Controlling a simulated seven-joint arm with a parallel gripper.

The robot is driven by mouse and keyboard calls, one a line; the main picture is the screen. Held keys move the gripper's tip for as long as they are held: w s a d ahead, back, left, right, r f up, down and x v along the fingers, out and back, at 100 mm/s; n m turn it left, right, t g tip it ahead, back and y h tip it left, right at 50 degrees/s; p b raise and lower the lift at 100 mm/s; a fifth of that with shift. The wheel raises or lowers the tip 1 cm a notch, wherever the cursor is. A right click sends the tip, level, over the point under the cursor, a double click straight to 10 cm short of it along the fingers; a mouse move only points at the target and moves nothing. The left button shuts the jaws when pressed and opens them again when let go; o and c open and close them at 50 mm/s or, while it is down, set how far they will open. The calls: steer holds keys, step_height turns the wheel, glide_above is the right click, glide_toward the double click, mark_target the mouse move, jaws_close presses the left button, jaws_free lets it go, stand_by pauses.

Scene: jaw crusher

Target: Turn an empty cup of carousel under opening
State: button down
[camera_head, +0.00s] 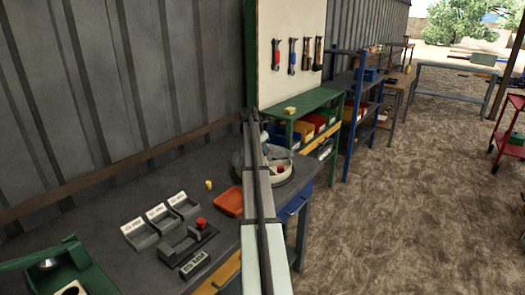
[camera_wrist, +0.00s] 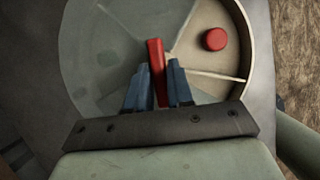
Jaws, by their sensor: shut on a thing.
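The carousel (camera_wrist: 247,45) is a round, pale-walled dish that fills the top of the wrist view. A grey, partly see-through cover (camera_wrist: 95,50) lies over its left and middle. On the right an uncovered wedge shows a sandy floor, thin dividers and a round red knob (camera_wrist: 214,39). My gripper (camera_wrist: 159,67) has its blue fingers closed on an upright red handle (camera_wrist: 156,55) near the middle of the dish. In the head view the carousel (camera_head: 292,176) stands at the bench's right end, and my arm hides part of it and the fingers. I cannot tell what the covered cups hold.
On the dark bench (camera_head: 110,200) are an orange tray (camera_head: 228,202), a small yellow object (camera_head: 208,185), several labelled grey boxes (camera_head: 140,233) and a dark device with a red knob (camera_head: 201,223). A green machine (camera_head: 45,260) stands front left. A green shelf (camera_head: 300,108) is behind.

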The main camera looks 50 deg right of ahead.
steer(key=shift+s+n, duration=0.1)
steer(key=shift+n, duration=0.3)
steer(key=shift+s+n+t, duration=0.1)
steer(key=shift+n+t, duration=0.9)
steer(key=shift+n, duration=1.2)
steer(key=shift+n+t, duration=0.3)
steer(key=shift+n, duration=0.4)
steer(key=shift+y, duration=0.3)
steer(key=c, duration=1.1)
jaws_free()
steer(key=shift+r, duration=0.1)
steer(key=v, duration=1.3)
steer(key=shift+a+r, duration=0.15)
steer(key=shift+r, duration=0.1)
